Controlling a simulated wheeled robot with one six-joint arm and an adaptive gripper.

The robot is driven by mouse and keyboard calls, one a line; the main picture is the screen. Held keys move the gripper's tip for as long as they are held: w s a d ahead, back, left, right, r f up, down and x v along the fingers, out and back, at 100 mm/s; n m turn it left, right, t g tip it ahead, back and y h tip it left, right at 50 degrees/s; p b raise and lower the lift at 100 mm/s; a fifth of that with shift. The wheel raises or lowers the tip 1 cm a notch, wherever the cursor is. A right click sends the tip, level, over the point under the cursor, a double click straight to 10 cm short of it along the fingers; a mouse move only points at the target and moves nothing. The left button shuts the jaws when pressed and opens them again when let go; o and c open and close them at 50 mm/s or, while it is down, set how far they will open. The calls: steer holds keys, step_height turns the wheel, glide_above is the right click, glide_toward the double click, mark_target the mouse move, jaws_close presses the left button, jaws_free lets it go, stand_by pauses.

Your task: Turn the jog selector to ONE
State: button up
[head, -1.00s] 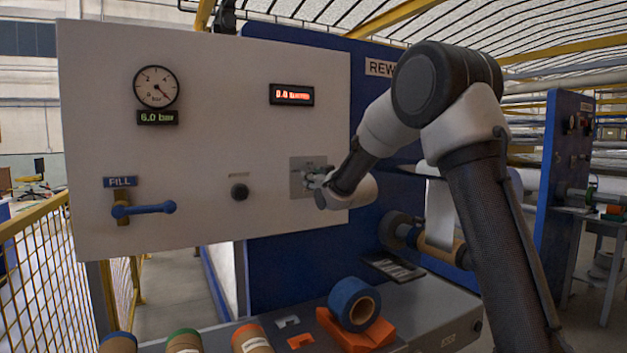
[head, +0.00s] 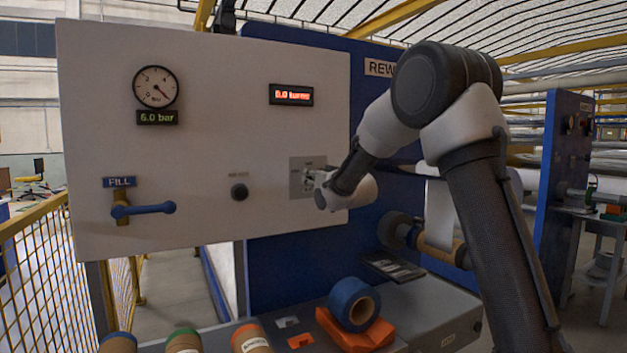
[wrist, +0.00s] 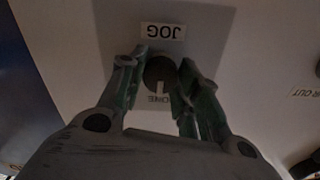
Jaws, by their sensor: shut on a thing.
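The jog selector is a dark round knob (wrist: 160,70) on a grey plate (head: 298,180) at the right of the white panel. In the wrist view an upside-down JOG label (wrist: 163,31) sits above the knob. A white pointer mark (wrist: 159,88) on the knob points down toward a small label (wrist: 157,99), partly hidden, that seems to read ONE. My gripper (wrist: 160,78) has its green-grey fingers on both sides of the knob and is shut on it. In the head view my gripper (head: 311,180) reaches the plate and hides much of the knob.
A black knob (head: 239,192) and a blue FILL lever (head: 143,210) are on the panel to the left. The gauge (head: 155,87) and red display (head: 291,95) sit higher. A blue roll (head: 350,300) rests on an orange cradle below.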

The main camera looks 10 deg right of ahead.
steer(key=o, duration=1)
steer(key=v, duration=1.2)
